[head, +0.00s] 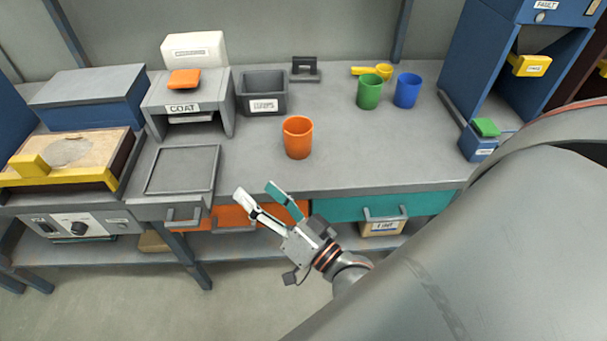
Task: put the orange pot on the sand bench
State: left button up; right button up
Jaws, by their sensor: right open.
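The orange pot (298,137) stands upright on the grey worktop, near the middle of the head view. My right gripper (256,191) is open and empty in front of the worktop's front edge, below and left of the pot in the picture, and apart from it. A sand-coloured bed (95,146) with a round grey mark and a yellow front edge is at the left; it looks like the sand bench, but no label confirms this. My left gripper is not in view.
A green pot (369,92) and a blue pot (407,90) stand behind and right of the orange pot. A grey tray (182,170), a COAT stand (190,105) and a grey bin (262,92) are to its left. Drawer handles (386,213) stick out below the front edge.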

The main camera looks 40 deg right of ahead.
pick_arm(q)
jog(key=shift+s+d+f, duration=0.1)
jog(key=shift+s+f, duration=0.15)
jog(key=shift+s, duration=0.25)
pick_arm(e)
jog(key=s+d+f+n+g+h, duration=0.1)
jog(key=s+f+n+g, duration=0.3)
jog(key=f, duration=0.8)
jog(key=s+d+f+n+g, duration=0.1)
jog(key=s+f+n+g, duration=0.4)
jog(key=f, duration=0.7)
jog(key=s+n, duration=0.1)
jog(key=s, duration=0.1)
jog(key=shift+s+d+f+h, duration=0.25)
jog(key=shift+s+f+h, duration=0.05)
jog(key=shift+s+h, duration=0.1)
pick_arm(q)
jog(key=p, duration=0.1)
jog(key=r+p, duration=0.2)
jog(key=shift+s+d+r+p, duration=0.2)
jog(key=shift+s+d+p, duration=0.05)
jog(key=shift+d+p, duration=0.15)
pick_arm(e)
jog(key=shift+s+a+r, duration=0.15)
jog(key=shift+a+r, duration=0.1)
jog(key=shift+r, duration=0.4)
jog(key=shift+s+a+r, duration=0.1)
jog(key=shift+a+r, duration=0.1)
jog(key=shift+r, duration=0.4)
